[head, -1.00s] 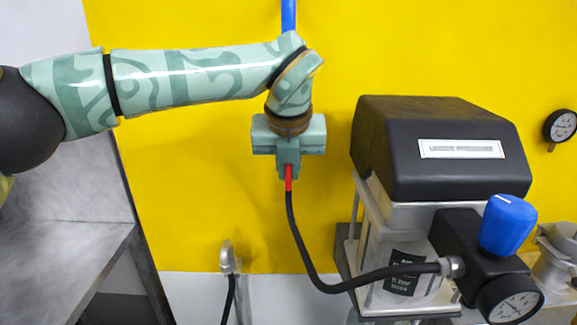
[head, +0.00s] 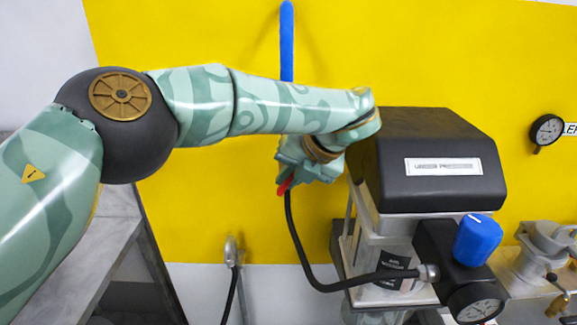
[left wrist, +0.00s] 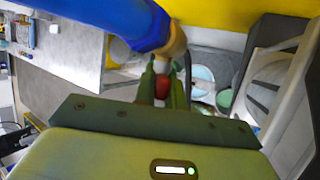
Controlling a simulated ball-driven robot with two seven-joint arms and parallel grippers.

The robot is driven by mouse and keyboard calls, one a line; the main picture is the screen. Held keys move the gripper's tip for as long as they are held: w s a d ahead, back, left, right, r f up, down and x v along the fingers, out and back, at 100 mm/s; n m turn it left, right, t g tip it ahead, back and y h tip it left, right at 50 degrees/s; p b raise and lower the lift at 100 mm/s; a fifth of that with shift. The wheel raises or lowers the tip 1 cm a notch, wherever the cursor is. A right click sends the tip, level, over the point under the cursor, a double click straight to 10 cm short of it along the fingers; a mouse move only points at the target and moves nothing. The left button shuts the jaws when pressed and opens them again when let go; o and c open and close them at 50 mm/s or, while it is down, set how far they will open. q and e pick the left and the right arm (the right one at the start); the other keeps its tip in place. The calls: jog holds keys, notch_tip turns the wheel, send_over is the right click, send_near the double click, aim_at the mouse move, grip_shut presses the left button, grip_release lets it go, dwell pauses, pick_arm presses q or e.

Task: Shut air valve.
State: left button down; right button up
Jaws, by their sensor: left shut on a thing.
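The air valve's red handle (head: 284,187) shows as a small tilted red piece at the top of the black hose, below the blue air pipe (head: 287,45). My left gripper (head: 291,175) is shut on the red handle and covers most of it and the valve body. In the left wrist view the red handle (left wrist: 161,87) sits between the two green fingers, just below the brass fitting (left wrist: 175,45) at the end of the blue pipe (left wrist: 115,20). My right gripper is in neither view.
The agitator machine with a black cover (head: 430,150) stands right beside my gripper. It carries a blue knob (head: 477,240) and a gauge (head: 476,304). The black hose (head: 305,265) loops to it. Another gauge (head: 546,130) is on the yellow wall.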

pick_arm(q)
jog(key=shift+r+y+p, duration=0.1)
jog(key=shift+y+p, duration=0.2)
jog(key=shift+y, duration=0.1)
dwell(0.3)
jog(key=c, duration=1.5)
grip_release()
jog(key=shift+d, duration=0.1)
jog(key=shift+o, duration=0.2)
